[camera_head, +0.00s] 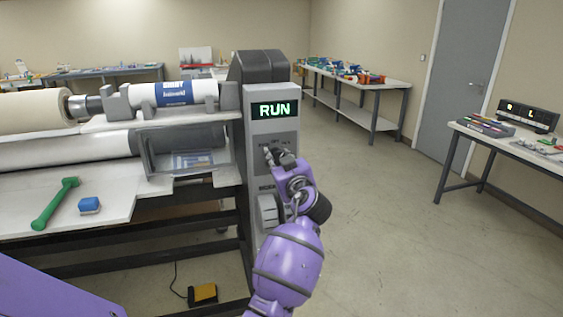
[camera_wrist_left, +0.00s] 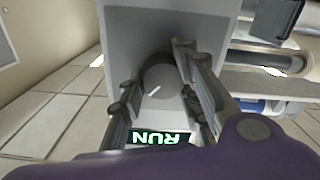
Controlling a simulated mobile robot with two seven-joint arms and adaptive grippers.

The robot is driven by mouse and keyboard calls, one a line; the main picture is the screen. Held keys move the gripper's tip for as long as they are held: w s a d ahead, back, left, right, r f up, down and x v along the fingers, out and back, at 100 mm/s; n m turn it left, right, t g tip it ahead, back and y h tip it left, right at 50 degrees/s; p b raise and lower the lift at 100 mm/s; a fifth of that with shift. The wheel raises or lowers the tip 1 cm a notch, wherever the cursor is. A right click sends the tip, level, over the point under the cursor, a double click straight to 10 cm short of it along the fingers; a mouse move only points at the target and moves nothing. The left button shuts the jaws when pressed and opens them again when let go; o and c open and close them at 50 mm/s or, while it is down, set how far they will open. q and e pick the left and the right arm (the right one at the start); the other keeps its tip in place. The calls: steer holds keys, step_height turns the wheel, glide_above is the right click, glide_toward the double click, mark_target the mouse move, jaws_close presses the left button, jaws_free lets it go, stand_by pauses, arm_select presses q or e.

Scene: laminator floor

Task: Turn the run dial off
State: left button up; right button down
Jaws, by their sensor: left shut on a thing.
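The grey control panel (camera_head: 275,130) of the laminator has a lit display (camera_head: 275,109) reading RUN in green. My left gripper (camera_head: 280,156) is at the panel just below the display. In the left wrist view the round grey run dial (camera_wrist_left: 159,78) carries a white pointer line, slanted in that view. The fingers of my left gripper (camera_wrist_left: 157,75) lie on either side of the dial and are shut on it. In the head view the gripper hides the dial. The display also shows upside down in the left wrist view (camera_wrist_left: 160,138). My right gripper is in neither view.
A second grey knob (camera_head: 267,211) sits lower on the panel, close to my left arm. The laminator bed (camera_head: 110,200) holds a green-handled tool (camera_head: 55,203) and a blue block (camera_head: 89,205). A yellow foot pedal (camera_head: 203,293) lies on the floor. Floor to the right is clear.

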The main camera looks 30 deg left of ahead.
arm_select(q)
steer(key=n+b, duration=0.4)
steer(key=n, duration=0.1)
steer(key=n+b, duration=0.2)
steer(key=b, duration=0.1)
steer(key=shift+d+r, duration=0.1)
steer(key=shift+r, duration=0.15)
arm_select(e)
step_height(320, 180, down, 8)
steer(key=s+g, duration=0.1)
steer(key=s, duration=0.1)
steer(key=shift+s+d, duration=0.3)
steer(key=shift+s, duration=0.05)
arm_select(q)
steer(key=shift+n, duration=0.3)
steer(key=shift+r, duration=0.1)
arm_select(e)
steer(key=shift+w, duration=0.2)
arm_select(q)
steer(key=o, duration=1.1)
steer(key=shift+w, duration=0.1)
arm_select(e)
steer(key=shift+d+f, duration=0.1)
